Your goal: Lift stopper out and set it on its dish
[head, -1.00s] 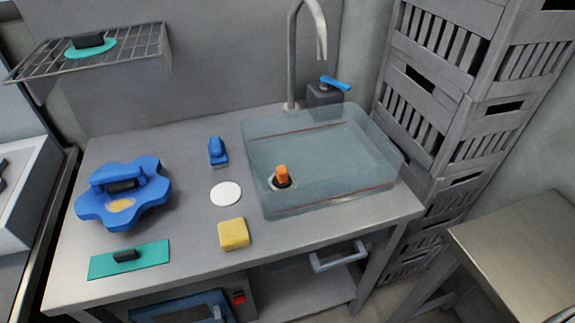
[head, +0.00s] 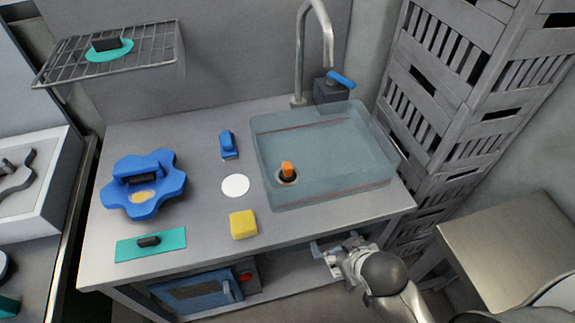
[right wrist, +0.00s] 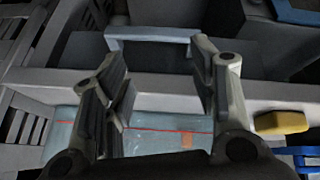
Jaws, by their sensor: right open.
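The stopper (head: 287,170) has an orange grip and sits upright in the round drain at the near left of the translucent sink basin (head: 350,190). A white round disc (head: 235,185), apparently the dish, lies bare on the counter left of the basin. My right gripper (head: 334,254) is in front of the counter's front edge, below the basin and well apart from the stopper. In the right wrist view its fingers (right wrist: 157,60) are spread with nothing between them; the orange grip shows blurred through the basin wall. My left gripper is not in view.
A yellow sponge (head: 243,224) and a blue brush-like item (head: 228,144) flank the disc. A tap (head: 328,45) rises behind the basin. A pale blue bar handle (right wrist: 150,35) is close to my right gripper, under the counter. Stacked grey crates (head: 430,120) stand at right.

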